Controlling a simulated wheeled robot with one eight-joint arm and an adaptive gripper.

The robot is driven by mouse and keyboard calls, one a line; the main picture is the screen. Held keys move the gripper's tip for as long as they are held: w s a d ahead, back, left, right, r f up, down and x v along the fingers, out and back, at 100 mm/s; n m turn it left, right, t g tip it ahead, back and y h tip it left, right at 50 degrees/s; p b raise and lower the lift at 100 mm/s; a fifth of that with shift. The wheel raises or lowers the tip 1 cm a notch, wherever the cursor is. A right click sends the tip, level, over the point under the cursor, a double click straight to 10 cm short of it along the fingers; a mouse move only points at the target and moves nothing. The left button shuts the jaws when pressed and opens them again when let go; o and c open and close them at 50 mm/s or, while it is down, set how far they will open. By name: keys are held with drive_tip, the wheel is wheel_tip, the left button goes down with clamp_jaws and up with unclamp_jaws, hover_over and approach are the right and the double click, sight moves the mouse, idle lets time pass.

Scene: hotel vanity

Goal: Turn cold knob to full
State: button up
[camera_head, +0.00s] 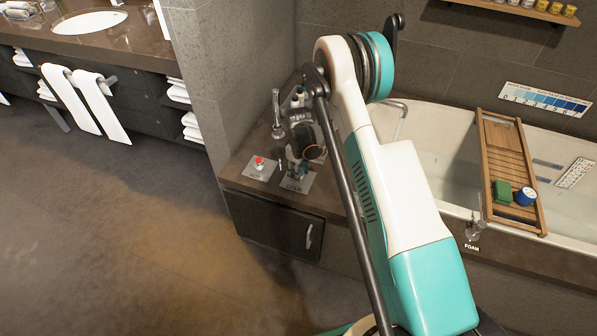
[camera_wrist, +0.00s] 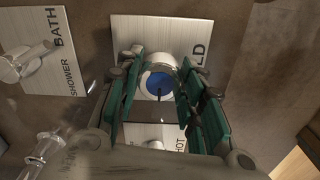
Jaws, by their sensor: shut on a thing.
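The cold knob (camera_wrist: 159,82) has a blue cap with a dark mark and a metal rim, and sits on a silver plate (camera_wrist: 140,28) with letters "LD" visible. My gripper (camera_wrist: 160,95) is over it in the wrist view, with green fingers on both sides of the knob, shut on it. In the head view my gripper (camera_head: 297,168) is low at the ledge over the cold plate (camera_head: 297,184), and it hides the knob there. The hot knob (camera_head: 259,161), with a red cap, stands on its own plate just to the left.
A bath/shower lever (camera_wrist: 28,58) on its plate is at the left of the wrist view. A metal spout (camera_head: 276,110) stands behind the knobs. The tub (camera_head: 440,130) carries a wooden tray (camera_head: 500,150) at right. A cabinet door (camera_head: 270,222) is below the ledge.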

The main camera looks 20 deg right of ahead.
idle(0.3)
drive_tip(key=o, duration=1.1)
drive_tip(key=shift+c, duration=0.2)
wheel_tip(320, 180, up, 12)
